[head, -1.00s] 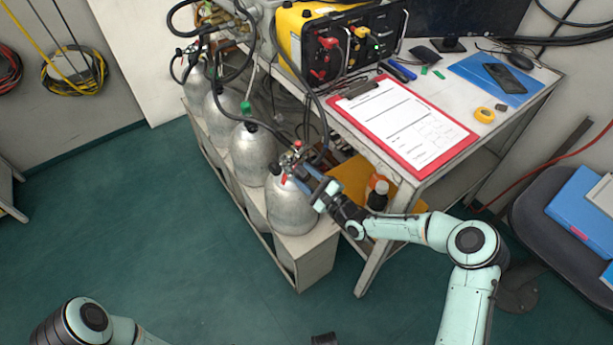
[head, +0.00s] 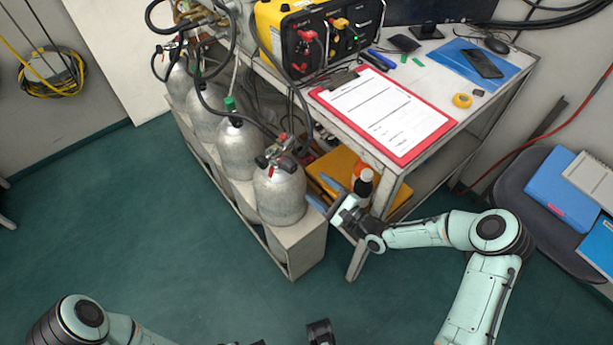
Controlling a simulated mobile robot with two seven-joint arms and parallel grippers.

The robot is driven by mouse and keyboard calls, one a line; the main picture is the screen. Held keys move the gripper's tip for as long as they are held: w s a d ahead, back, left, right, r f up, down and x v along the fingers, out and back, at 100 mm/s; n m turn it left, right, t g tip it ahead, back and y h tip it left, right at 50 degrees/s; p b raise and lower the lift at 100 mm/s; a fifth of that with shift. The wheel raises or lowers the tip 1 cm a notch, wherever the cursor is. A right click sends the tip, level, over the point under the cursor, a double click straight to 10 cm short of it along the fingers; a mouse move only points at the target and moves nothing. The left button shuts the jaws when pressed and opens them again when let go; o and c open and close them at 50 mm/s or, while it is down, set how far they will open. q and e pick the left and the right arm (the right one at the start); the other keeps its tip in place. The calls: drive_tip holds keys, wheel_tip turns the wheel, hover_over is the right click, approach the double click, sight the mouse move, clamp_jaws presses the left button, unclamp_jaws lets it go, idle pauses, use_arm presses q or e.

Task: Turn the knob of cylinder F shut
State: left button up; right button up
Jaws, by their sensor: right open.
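Several silver cylinders stand in a row in a pale rack (head: 296,262). No letters are readable, so I cannot tell which one is F. The nearest cylinder (head: 280,198) has a brass valve with red parts and a dark knob (head: 262,162) on its left side. My right gripper (head: 322,193) is open and empty, to the right of this cylinder's shoulder and apart from its valve. The cylinder behind (head: 238,152) has a black valve with a green cap (head: 230,104).
A table right of the rack carries a red clipboard (head: 448,124), a yellow panel box (head: 268,22) and yellow tape (head: 462,100). Hoses hang over the cylinders. The green floor at left is clear.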

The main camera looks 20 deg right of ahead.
use_arm(q)
drive_tip(key=shift+s+d+r, duration=0.15)
drive_tip(key=shift+s+r, duration=0.1)
drive_tip(key=shift+s, duration=0.1)
use_arm(e)
drive_tip(key=v, duration=0.2)
drive_tip(key=shift+s+d, duration=0.15)
drive_tip(key=shift+s, duration=0.1)
